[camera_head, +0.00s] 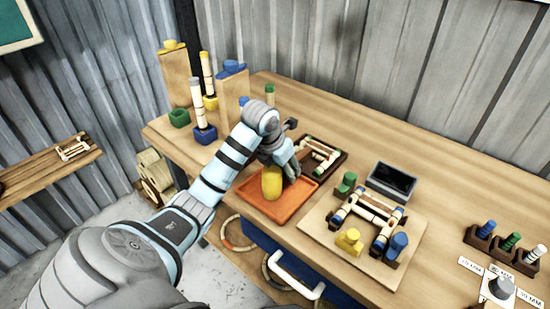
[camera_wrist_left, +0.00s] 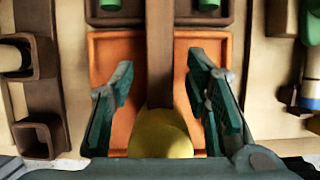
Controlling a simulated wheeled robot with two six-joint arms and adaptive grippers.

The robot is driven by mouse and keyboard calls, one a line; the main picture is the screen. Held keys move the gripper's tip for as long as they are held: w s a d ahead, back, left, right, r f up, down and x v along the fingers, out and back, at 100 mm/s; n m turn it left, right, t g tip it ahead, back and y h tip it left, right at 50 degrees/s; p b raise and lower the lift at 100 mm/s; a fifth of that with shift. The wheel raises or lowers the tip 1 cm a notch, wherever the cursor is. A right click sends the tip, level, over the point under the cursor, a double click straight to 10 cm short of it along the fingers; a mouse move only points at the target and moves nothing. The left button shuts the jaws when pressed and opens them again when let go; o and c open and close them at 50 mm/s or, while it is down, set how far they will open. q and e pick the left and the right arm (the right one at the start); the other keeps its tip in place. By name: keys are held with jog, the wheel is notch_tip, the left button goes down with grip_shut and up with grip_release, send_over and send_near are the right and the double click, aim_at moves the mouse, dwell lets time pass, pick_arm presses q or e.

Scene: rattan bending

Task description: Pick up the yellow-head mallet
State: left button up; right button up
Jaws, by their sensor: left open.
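The mallet's rounded yellow head (camera_head: 271,183) shows at the orange tray (camera_head: 298,199) on the workbench. In the left wrist view the yellow head (camera_wrist_left: 160,138) is at the bottom centre, and a brown handle (camera_wrist_left: 160,50) runs up from it over the tray (camera_wrist_left: 103,50). My left gripper (camera_head: 284,163) is low over the tray, right by the mallet. In its wrist view the two dark green fingers of the gripper (camera_wrist_left: 160,72) stand apart, one on each side of the mallet, with gaps visible. My right gripper is in neither view.
A dark tray with light rods (camera_head: 319,155) lies behind the orange tray. A wooden board (camera_head: 325,230) with a rod frame and coloured pegs is to the right, near a black box (camera_head: 391,182). Upright posts (camera_head: 202,134) stand at the left. The back right bench is clear.

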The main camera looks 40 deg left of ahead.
pick_arm(q)
jog(key=shift+r, duration=0.1)
grip_shut()
jog(key=shift+w, duration=0.1)
